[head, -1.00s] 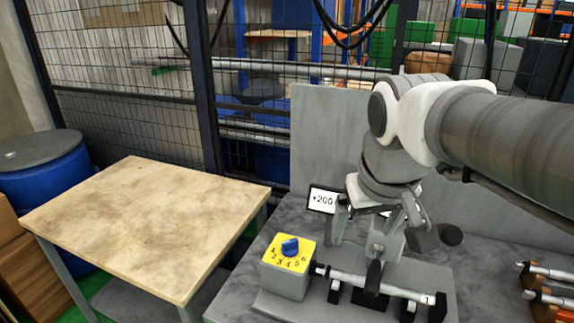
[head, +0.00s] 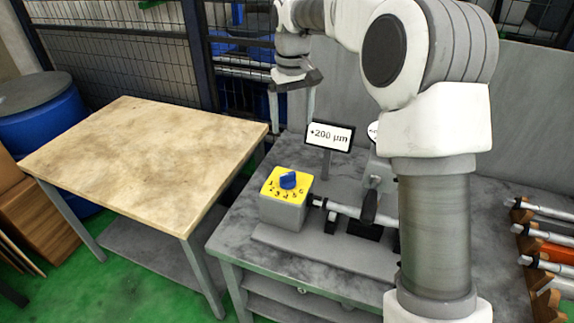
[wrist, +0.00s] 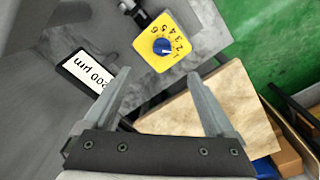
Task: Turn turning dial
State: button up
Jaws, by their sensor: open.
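The turning dial is a blue knob (head: 288,180) on top of a yellow-faced grey box (head: 284,212) with numbers around it. The box stands at the left of the grey machine bench. In the wrist view the blue knob (wrist: 161,46) shows above and beyond the fingertips, with the yellow face around it. My gripper (head: 292,118) is open and empty, pointing down behind and above the dial box, near the sign. In the wrist view its two fingers (wrist: 158,85) are spread wide apart, with nothing between them.
A sign reading 200 µm (head: 330,136) stands behind the dial box, close to my gripper. A shaft assembly (head: 345,208) lies right of the box. A wooden-topped table (head: 150,160) is at left, bare. Several rods on a rack (head: 545,230) are at right.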

aim_at(287, 173)
jog(key=f, duration=0.6)
jog(key=w+f, duration=0.1)
jog(key=f, duration=0.6)
jog(key=w+a+f, duration=0.1)
jog(key=f, duration=0.6)
jog(key=shift+b, duration=0.35)
jog(key=shift+c, duration=0.2)
jog(key=c, duration=1.3)
jog(key=shift+n, duration=0.3)
jog(key=shift+n+p, duration=0.45)
jog(key=shift+n, duration=2.15)
